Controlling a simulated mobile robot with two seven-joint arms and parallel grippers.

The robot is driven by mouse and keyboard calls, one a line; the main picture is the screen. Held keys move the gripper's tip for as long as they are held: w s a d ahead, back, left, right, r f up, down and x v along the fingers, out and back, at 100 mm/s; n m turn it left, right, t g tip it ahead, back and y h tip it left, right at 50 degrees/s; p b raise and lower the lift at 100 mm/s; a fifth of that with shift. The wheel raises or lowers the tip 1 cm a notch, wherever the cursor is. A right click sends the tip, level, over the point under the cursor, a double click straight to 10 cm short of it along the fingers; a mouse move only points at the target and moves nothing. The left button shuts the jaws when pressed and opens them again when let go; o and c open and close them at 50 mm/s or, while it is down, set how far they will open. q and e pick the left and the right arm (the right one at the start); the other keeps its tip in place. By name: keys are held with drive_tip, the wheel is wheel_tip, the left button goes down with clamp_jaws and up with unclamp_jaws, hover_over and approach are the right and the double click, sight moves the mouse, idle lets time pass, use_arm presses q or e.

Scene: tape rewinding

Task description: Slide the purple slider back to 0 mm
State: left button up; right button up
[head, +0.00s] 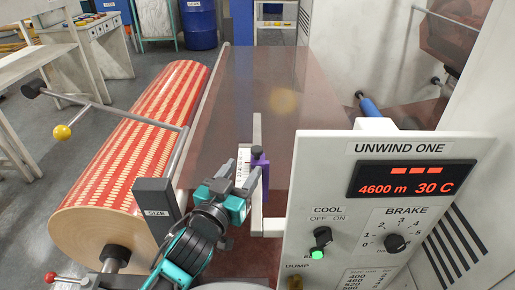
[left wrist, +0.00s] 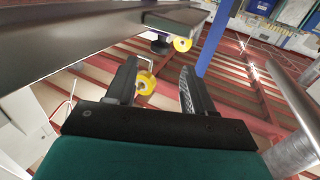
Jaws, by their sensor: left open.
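The purple slider (head: 260,172) sits on a pale upright rail (head: 257,131), left of the control panel, with a dark knob on top. A white strip with small marks (head: 243,163) stands just left of it; its readings are too small to tell. My left gripper (head: 236,184), teal and black, is just left of the slider and close to it. I cannot tell whether they touch. In the left wrist view my left gripper (left wrist: 163,88) has its two dark fingers spread, with no slider visible between them. My right gripper is not in view.
The panel (head: 315,190) marked UNWIND ONE stands close on the right, with a COOL switch, a lit green button (head: 317,254) and a BRAKE knob (head: 395,243). A red-and-cream patterned roll (head: 140,150) lies at left. A dark SIZE box (head: 156,203) stands beside my left arm.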

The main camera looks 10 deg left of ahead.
sight(255, 153)
use_arm(q)
drive_tip(key=w, duration=0.3)
drive_tip(key=w+d, duration=0.1)
drive_tip(key=w, duration=0.4)
drive_tip(key=shift+w+d, duration=0.3)
drive_tip(key=shift+d, duration=0.05)
clamp_jaws()
